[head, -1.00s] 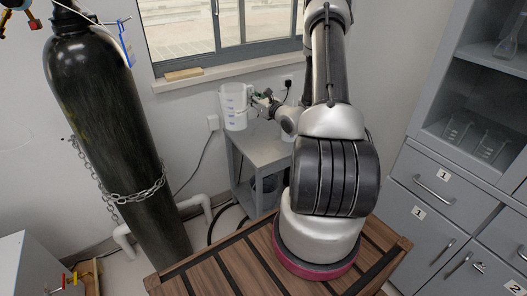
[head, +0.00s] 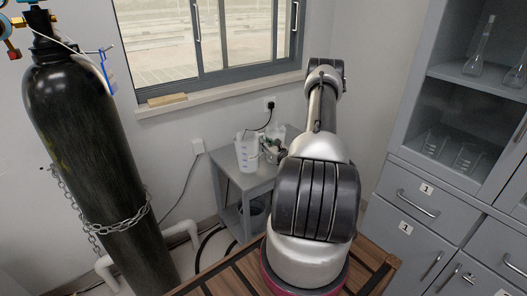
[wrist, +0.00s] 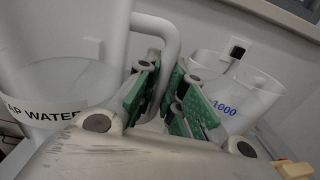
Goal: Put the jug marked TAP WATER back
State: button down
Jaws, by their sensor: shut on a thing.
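The white jug (head: 246,153) is upright at the left front of the small grey table (head: 262,180). In the wrist view its label reads "AP WATER", the first letter cut off, on the jug (wrist: 60,75) at left. My gripper (head: 271,150) is at the jug's right side. In the wrist view its green-padded fingers (wrist: 163,88) are shut around the jug's handle (wrist: 168,40). I cannot tell whether the jug's base touches the tabletop.
A second clear-white vessel marked 1000 (wrist: 232,95) stands close to the right of my fingers. A wall socket (head: 269,103) with a plugged cable is behind the table. A chained black gas cylinder (head: 85,150) stands left, grey cabinets (head: 425,205) right.

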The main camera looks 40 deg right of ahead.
jog(key=shift+f, duration=1.7)
jog(key=c, duration=1.8)
grip_release()
